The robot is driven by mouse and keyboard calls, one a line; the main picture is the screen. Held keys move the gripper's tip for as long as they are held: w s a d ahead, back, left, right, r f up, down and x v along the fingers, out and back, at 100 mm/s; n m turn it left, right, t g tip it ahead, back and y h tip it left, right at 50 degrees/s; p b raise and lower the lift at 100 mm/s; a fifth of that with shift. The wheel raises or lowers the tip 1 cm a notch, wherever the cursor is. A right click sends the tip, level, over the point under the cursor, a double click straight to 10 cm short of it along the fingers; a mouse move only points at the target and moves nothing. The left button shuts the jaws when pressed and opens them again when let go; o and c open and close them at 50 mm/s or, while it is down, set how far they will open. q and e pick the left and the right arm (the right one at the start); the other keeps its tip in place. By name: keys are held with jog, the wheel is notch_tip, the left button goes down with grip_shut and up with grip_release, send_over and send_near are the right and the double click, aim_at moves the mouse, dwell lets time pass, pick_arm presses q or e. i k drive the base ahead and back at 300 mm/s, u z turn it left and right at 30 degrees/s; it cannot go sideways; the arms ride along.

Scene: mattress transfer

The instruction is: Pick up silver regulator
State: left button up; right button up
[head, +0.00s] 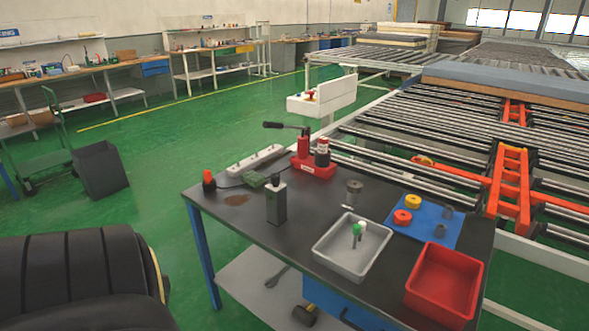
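A small silver-grey cylindrical piece (353,190) stands on the dark table (322,195), behind the grey tray; it looks like the silver regulator, though it is small in the view. A short light piece (346,207) lies just in front of it. Neither of my grippers is in the head view, and nothing touches the silver piece.
The table also bears a grey tray (333,268) with small green and white items, a red bin (441,285), a blue mat (436,224) with yellow and red rings, a dark grey box-shaped bottle (276,203) and a red lever tool (312,165). A black padded seat (75,265) stands at lower left.

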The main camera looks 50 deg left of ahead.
aim_at(275, 198)
jog(key=u, duration=1.55)
jog(key=i, duration=0.9)
jog(key=u, duration=0.45)
